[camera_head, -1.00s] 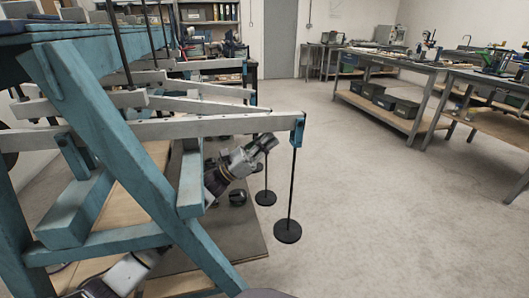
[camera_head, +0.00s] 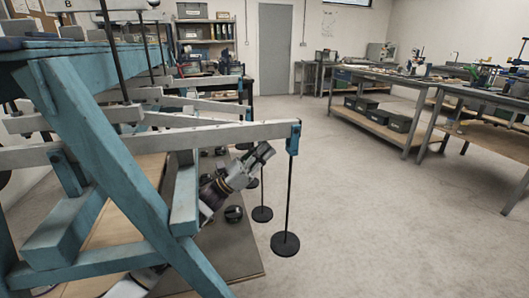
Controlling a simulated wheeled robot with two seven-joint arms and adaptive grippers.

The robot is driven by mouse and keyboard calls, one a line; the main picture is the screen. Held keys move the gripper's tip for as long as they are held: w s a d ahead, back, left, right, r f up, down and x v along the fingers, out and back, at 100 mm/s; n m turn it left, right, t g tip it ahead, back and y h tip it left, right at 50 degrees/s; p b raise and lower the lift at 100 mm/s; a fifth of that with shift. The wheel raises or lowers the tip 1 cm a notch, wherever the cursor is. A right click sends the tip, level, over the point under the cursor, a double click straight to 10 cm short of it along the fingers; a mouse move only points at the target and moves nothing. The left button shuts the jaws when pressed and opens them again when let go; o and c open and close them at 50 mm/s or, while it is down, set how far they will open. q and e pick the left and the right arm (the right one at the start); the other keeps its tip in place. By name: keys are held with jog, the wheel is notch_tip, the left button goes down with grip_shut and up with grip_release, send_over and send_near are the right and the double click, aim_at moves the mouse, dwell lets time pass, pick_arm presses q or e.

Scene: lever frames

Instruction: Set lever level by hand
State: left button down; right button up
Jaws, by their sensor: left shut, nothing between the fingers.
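A blue wooden frame (camera_head: 118,162) fills the left side and carries several pale grey lever beams. The nearest lever (camera_head: 225,137) runs across to a blue end piece, where a thin rod hangs with a black disc weight (camera_head: 285,244). In the picture it rises slightly to the right; perspective leaves its true tilt unclear. A second lever (camera_head: 195,106) lies behind it. Contact cannot be told. My right gripper is out of view.
Loose dark round weights (camera_head: 233,214) lie on the base board below the levers. Workbenches (camera_head: 385,84) with bins stand at the back right. A shelf (camera_head: 208,32) and a grey door are behind. The floor right of the frame is clear.

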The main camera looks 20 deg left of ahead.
pick_arm(q)
jog(key=s+a+f, duration=0.4)
jog(key=a+f, duration=0.2)
jog(key=f, duration=0.4)
jog(key=shift+f+b, duration=0.25)
jog(key=shift+b, duration=0.1)
dwell(0.4)
jog(key=shift+n, duration=0.3)
